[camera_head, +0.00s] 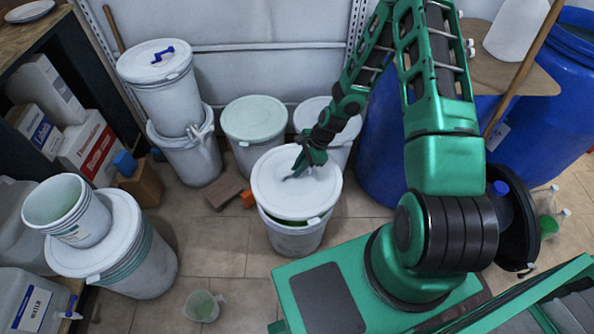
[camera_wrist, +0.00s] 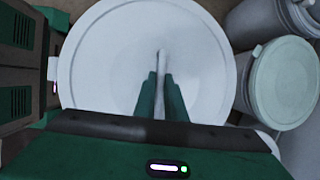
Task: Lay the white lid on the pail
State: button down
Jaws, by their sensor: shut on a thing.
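The white lid (camera_head: 283,194) is round and sits over the mouth of the pail (camera_head: 296,237) in the head view. The lid looks slightly tilted, and a dark green strip shows between it and the pail's front rim; I cannot tell whether it touches the rim. My gripper (camera_head: 305,165) reaches down to the lid's middle and is shut on its handle. In the wrist view the lid (camera_wrist: 200,50) fills the middle, with the thin upright handle between the two green fingers of my gripper (camera_wrist: 160,90). The pail is hidden there.
A pail with a pale green lid (camera_head: 254,119) and another white-lidded pail (camera_head: 318,108) stand just behind. Stacked pails (camera_head: 160,80) are at the back left, more pails (camera_head: 130,250) at the left.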

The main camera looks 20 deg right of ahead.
aim_at(297, 179)
jog(key=shift+s+a+f+m+t, duration=0.2)
jog(key=shift+f+m+t, duration=0.15)
jog(key=shift+m, duration=0.55)
jog(key=shift+f, duration=3)
jog(key=shift+r, duration=0.15)
jog(key=shift+f, duration=0.85)
jog(key=c, duration=1.3)
grip_release()
jog(key=shift+o, duration=0.2)
